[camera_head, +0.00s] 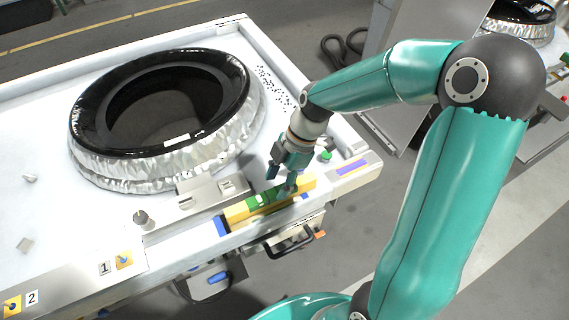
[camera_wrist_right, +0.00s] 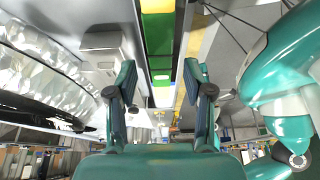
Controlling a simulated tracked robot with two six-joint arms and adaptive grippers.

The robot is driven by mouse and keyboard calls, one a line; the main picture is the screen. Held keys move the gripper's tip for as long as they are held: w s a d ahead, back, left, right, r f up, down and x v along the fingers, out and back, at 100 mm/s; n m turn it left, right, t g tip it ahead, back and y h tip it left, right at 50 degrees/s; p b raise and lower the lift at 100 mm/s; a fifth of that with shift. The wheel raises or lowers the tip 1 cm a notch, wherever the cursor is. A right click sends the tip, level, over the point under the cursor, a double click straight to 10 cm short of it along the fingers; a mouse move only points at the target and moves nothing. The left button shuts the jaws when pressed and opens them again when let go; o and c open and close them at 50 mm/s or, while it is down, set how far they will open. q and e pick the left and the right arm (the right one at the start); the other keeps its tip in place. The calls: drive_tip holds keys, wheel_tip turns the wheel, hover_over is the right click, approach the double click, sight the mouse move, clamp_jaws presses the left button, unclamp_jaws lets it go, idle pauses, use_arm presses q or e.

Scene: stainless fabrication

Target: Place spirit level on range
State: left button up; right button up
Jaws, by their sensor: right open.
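The spirit level (camera_head: 239,211) is a yellow bar with green and blue parts, lying along the front right edge of the white bench. My right gripper (camera_head: 281,181) is over it, fingers pointing down and apart. In the right wrist view the open fingers (camera_wrist_right: 165,82) stand either side of the level's strip (camera_wrist_right: 158,35), with nothing clearly gripped. Whether the fingers touch it is unclear. A round black-rimmed unit wrapped in silver foil (camera_head: 90,158) stands at the bench's back left; I cannot tell whether it is the range. My left gripper is not in view.
The white bench (camera_head: 70,228) has a raised rim. A metal plate (camera_head: 190,208) lies left of the level, near a small knob (camera_head: 141,218). A purple-striped block (camera_head: 352,168) and a green button (camera_head: 326,156) are to the right. A black handle (camera_head: 292,243) hangs below the edge.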

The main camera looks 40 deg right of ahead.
drive_tip(key=v, duration=0.6)
drive_tip(key=shift+s+d+r, duration=0.1)
drive_tip(key=shift+d+r, duration=0.15)
drive_tip(key=shift+r, duration=0.1)
